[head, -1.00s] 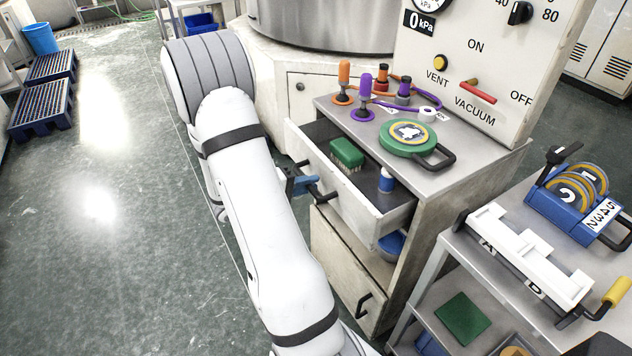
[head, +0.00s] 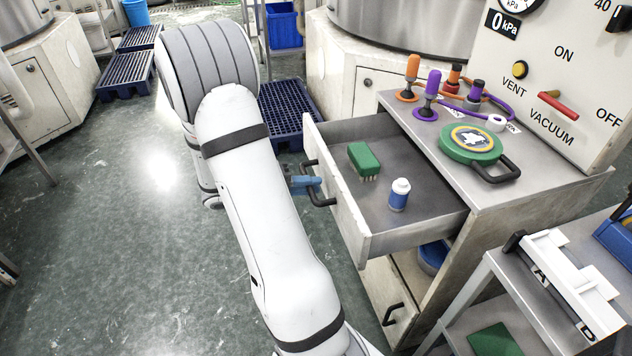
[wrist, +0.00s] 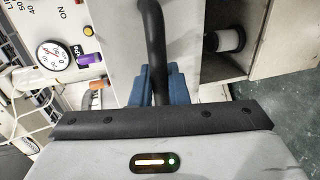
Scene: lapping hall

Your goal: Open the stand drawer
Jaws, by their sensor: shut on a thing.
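The stand drawer (head: 345,214) is pulled well out of the stand, showing its grey inside. A green brush (head: 364,160) and a small blue-and-white bottle (head: 399,194) stand apart in it. My gripper (head: 306,185), with blue fingers, is shut on the black drawer handle (head: 318,200) at the drawer's front. In the wrist view the handle (wrist: 153,45) runs between the blue fingers (wrist: 160,85). My arm does not cover the drawer's inside.
On the stand top are a green disc with a black handle (head: 470,143) and orange and purple fittings (head: 428,95). Below the drawer is an open compartment with a blue bowl (head: 433,257). A cart (head: 478,290) stands close at right. Floor at left is clear.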

